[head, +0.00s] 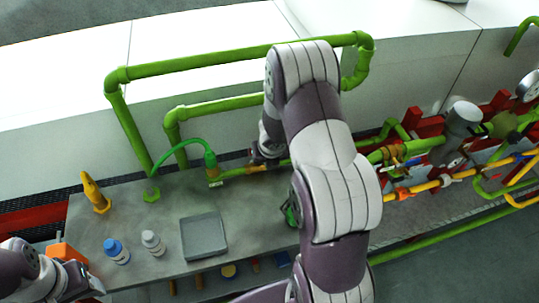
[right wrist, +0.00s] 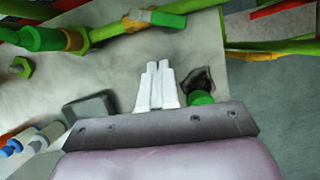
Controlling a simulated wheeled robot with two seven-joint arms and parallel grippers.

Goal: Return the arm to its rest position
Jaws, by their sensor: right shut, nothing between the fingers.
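My right arm (head: 325,165) rises through the middle of the head view and bends over the grey table (head: 165,210). Its forearm and links hide part of the table, and I cannot make out its fingertips there. In the right wrist view my right gripper (right wrist: 156,85) has its white fingers together, with nothing between them, above the table. My left gripper (head: 82,284) shows only in part at the lower left corner of the head view, and its fingers are not clear.
Green pipes (head: 200,62) stand behind the table. A grey tray (head: 203,237), a blue-capped bottle (head: 116,251), a white bottle (head: 152,243) and a yellow piece (head: 95,193) stand on it. A green-topped item (right wrist: 201,98) is close right of the right fingers. Valves and piping crowd the right.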

